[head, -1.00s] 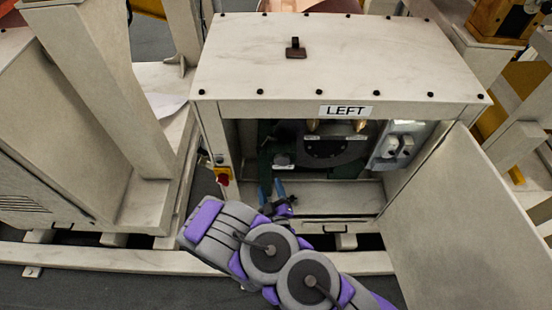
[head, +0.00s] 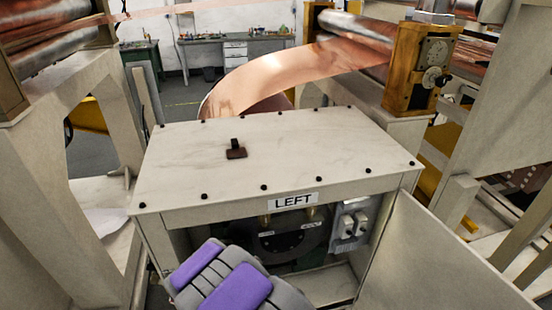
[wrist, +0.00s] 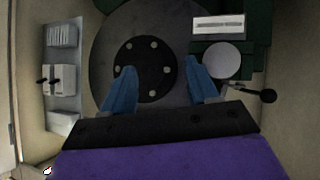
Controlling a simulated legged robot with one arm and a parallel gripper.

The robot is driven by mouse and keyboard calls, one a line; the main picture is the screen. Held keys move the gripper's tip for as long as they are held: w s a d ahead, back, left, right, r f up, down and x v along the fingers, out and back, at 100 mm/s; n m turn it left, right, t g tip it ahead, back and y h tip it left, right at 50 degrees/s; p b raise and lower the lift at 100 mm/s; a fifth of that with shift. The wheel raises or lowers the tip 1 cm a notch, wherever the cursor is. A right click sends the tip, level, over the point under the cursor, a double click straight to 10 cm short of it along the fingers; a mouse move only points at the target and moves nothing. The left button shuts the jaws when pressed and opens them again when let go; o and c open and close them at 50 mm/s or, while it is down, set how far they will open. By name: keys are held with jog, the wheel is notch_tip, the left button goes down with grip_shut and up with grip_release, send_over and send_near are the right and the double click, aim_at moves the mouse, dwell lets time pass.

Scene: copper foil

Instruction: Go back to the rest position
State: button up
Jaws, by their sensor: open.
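My gripper (wrist: 162,85) shows in the wrist view with its two blue fingers spread apart and nothing between them. It faces a dark round disc (wrist: 110,50) with several pale bolts, inside the cabinet. In the head view the cabinet (head: 270,160) carries a "LEFT" sign (head: 293,201) and its front is open. My purple and grey arm is in front of the cabinet's lower left, and the gripper itself is hidden there. The dark disc also shows inside the cabinet in the head view (head: 285,243).
The open cabinet door (head: 440,255) stands at the right. Grey switch boxes (head: 350,225) sit inside on the right. A black-knobbed lever (wrist: 267,96) is close to the right finger. Copper foil (head: 290,80) runs behind the cabinet, and machine frames stand on both sides.

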jog(key=s+d+r+g+y+b, duration=0.1)
jog(key=s+d+r+g+b, duration=0.1)
jog(key=s+d+r+g, duration=0.3)
jog(key=s+d+r+m+g+b, duration=0.1)
jog(key=s+d+r+g+b, duration=0.2)
jog(key=s+r, duration=0.9)
jog(key=s+d+g, duration=0.2)
jog(key=s+d, duration=0.2)
jog(key=shift+s+d+m+g+y, duration=0.2)
jog(key=shift+s+m+g+y, duration=0.1)
jog(key=shift+y, duration=0.1)
jog(key=s+d+r, duration=0.1)
jog(key=s, duration=0.2)
jog(key=s+d+r+g, duration=0.1)
jog(key=s+d, duration=0.1)
jog(key=s, duration=0.2)
jog(key=s+d+r+g+b, duration=0.1)
jog(key=s+d+r, duration=0.1)
jog(key=s, duration=0.2)
jog(key=shift+h, duration=0.4)
